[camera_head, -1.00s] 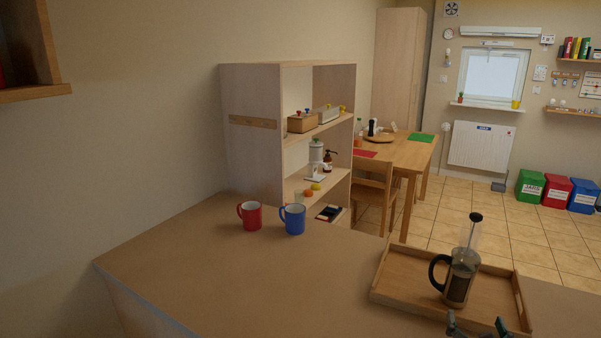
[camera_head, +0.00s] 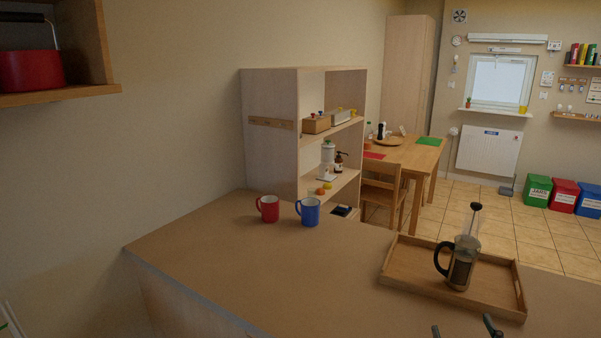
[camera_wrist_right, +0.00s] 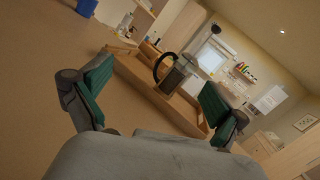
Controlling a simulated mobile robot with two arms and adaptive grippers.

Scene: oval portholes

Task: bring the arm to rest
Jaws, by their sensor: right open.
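My right gripper (camera_head: 463,331) shows only its fingertips at the bottom edge of the head view, in front of the wooden tray. In the right wrist view my right gripper (camera_wrist_right: 150,100) is open, with its green-padded fingers wide apart and nothing between them. The tray (camera_head: 400,283) lies on the counter, with a French press (camera_head: 462,264) standing upright in it. The press also shows in the wrist view (camera_wrist_right: 172,80), beyond the fingers and apart from them. My left gripper is not in view.
A red mug (camera_head: 268,209) and a blue mug (camera_head: 309,212) stand on the counter (camera_head: 240,265) by the shelf unit (camera_head: 270,150). The counter's middle is clear. A wall shelf (camera_head: 60,98) with a red pot (camera_head: 28,71) juts in at upper left.

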